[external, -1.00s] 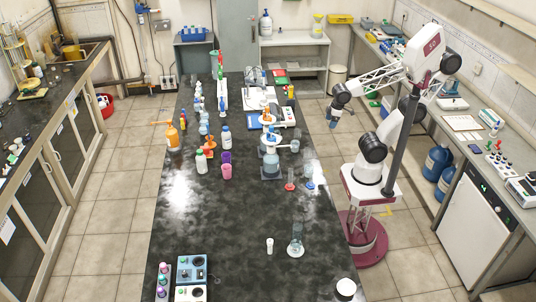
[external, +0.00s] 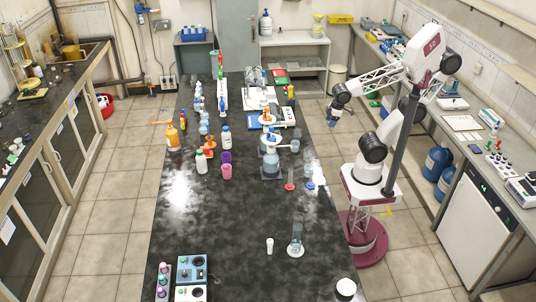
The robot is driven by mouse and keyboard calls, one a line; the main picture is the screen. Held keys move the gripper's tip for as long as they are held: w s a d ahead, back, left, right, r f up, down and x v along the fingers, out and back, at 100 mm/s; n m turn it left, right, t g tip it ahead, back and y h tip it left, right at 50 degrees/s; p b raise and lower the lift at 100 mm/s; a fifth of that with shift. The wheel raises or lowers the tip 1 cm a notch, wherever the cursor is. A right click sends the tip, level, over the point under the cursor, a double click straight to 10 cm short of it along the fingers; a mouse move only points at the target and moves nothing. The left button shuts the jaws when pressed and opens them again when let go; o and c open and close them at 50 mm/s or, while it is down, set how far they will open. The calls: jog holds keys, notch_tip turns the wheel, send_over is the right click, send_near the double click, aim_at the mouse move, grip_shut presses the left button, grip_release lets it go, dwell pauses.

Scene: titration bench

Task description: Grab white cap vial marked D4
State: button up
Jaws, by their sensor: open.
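I cannot make out a D4 mark on anything in the external view. A small white vial-like thing (external: 269,245) stands upright on the near part of the black bench, left of a glass cylinder. A group of small vials (external: 497,162) stands on the right counter, some with red tops; their marks are too small to read. My gripper (external: 332,122) hangs pointing down over the gap just right of the black bench's edge. It is open, empty and apart from all these things.
The black bench (external: 240,225) is mostly clear in its middle. A glass cylinder (external: 296,238) and a white-topped jar (external: 345,288) stand near its front right. A blue device (external: 191,268) sits front left.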

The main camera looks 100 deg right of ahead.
jog(key=w+a+r+m+g+y, duration=0.1)
jog(key=w+a+m+y, duration=0.35)
jog(key=w+a, duration=1.05)
jog(key=m+g+y, duration=0.2)
jog(key=m+y, duration=0.5)
jog(key=m, duration=0.1)
send_near(270, 239)
jog(key=s+d+r, duration=0.3)
jog(key=d, duration=0.3)
jog(key=s+d+r, duration=0.3)
jog(key=d, duration=0.4)
jog(key=w+a+f+m, duration=0.1)
jog(key=w+a+f, duration=0.1)
jog(key=a, duration=0.3)
jog(key=w+a+f+m+y, duration=0.1)
jog(key=a+f+m, duration=0.1)
jog(key=a+f, duration=0.2)
jog(key=w+a+f+m+y, duration=0.1)
jog(key=w+a+f+m, duration=0.1)
jog(key=a, duration=0.5)
jog(key=shift+w+a+f+t, duration=0.15)
jog(key=shift+w+f+t, duration=0.2)
jog(key=shift+f, duration=0.4)
jog(key=shift+a+f+m, duration=0.15)
jog(key=shift+a+m, duration=0.05)
jog(key=shift+m, duration=0.05)
jog(key=shift+x, duration=1.3)
jog(key=shift+a, duration=0.15)
